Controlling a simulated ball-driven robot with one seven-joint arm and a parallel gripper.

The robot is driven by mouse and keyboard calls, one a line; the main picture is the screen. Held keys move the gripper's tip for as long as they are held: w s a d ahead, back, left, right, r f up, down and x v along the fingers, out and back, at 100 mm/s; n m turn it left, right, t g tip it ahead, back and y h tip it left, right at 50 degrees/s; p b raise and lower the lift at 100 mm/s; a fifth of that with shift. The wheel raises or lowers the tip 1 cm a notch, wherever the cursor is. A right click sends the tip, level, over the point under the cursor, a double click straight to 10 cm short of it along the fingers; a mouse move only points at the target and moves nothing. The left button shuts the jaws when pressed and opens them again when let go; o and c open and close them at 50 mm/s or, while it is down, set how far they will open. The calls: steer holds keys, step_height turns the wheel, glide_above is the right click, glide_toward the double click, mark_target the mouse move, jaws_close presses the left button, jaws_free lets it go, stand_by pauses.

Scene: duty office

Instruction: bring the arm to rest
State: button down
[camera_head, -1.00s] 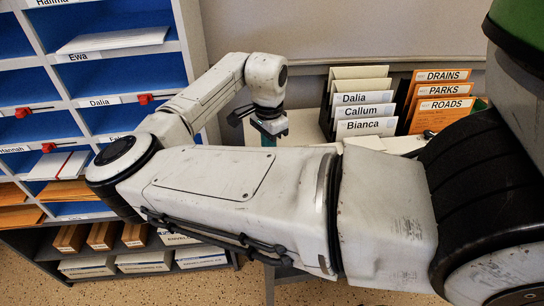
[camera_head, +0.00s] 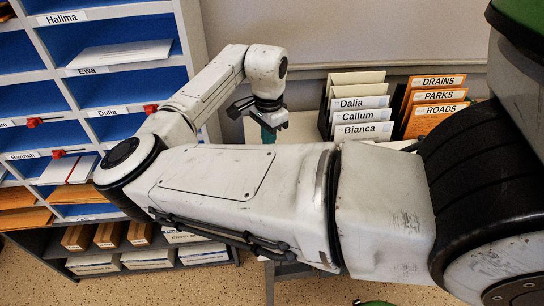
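My white arm (camera_head: 240,175) reaches from the right edge leftward across the picture, bends at a black-ringed elbow joint on the left and folds back up to the wrist. My gripper (camera_head: 262,113) points down above a pale tabletop (camera_head: 300,127), left of the file holders. Its dark fingers are small and partly turned away, so I cannot tell whether it is open or shut. A small teal piece (camera_head: 268,135) shows just below it. I cannot tell whether this is part of the gripper, held, or standing on the table.
A blue-backed pigeonhole shelf (camera_head: 110,87) with name labels and red clips stands left, close to my elbow. White name files (camera_head: 362,116) and orange files (camera_head: 433,96) stand on the table at right. A low shelf (camera_head: 215,256) with boxes lies below my arm. Speckled floor shows at the bottom.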

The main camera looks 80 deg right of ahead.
steer(key=shift+r+p, duration=0.7)
steer(key=shift+r, duration=0.25)
